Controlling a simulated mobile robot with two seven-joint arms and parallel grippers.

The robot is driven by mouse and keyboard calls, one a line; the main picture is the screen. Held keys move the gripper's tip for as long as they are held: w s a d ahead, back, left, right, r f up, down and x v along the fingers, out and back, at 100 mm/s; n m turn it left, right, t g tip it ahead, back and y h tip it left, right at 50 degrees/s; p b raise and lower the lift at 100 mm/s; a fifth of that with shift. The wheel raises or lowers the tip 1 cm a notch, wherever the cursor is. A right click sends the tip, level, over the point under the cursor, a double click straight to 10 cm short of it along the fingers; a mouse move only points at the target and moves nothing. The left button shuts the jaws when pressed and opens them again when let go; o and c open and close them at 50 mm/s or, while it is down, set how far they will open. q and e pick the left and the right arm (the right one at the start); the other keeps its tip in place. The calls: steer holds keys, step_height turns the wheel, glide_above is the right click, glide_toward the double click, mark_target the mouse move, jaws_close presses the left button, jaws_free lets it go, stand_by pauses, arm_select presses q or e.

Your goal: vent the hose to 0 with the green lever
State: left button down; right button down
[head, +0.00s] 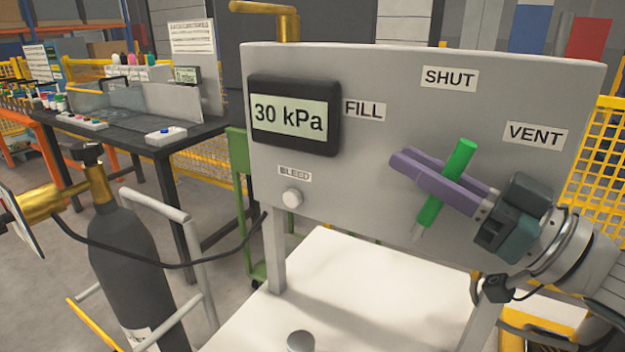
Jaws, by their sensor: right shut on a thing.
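The green lever (463,156) is on the front of the grey panel (385,75), tilted with its upper end to the right. Its upper end points between the SHUT label (450,78) and the VENT label (535,135). My right gripper (402,168), with purple fingers, comes in from the right and is shut on the lever's middle. The fingers hide part of the lever. The display (290,118) on the panel reads 30 kPa. The FILL label (364,111) is beside it. My left gripper is not in view.
A bleed knob (292,198) sits low on the panel. A dark gas cylinder (125,250) with brass fittings stands at left on a trolley, with a black hose (185,265) running to the right. A dark workbench (190,135) stands behind. The white surface below the panel is mostly clear.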

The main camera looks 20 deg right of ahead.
steer(key=shift+s+d+f+m+t+y+b, duration=0.15)
steer(key=shift+s+d+m+t+b, duration=0.45)
steer(key=shift+t+b, duration=0.95)
steer(key=shift+s+d+f+m+t+y+b, duration=0.15)
steer(key=shift+s+d+m+t+b, duration=0.45)
steer(key=shift+b, duration=1.7)
steer(key=shift+s+d+f+m+t+b, duration=0.35)
steer(key=shift+s+t+b, duration=0.35)
steer(key=shift+t+b, duration=1)
steer(key=shift+r+g, duration=0.15)
steer(key=shift+g, duration=0.1)
steer(key=c, duration=1)
jaws_free()
steer(key=shift+c, duration=0.2)
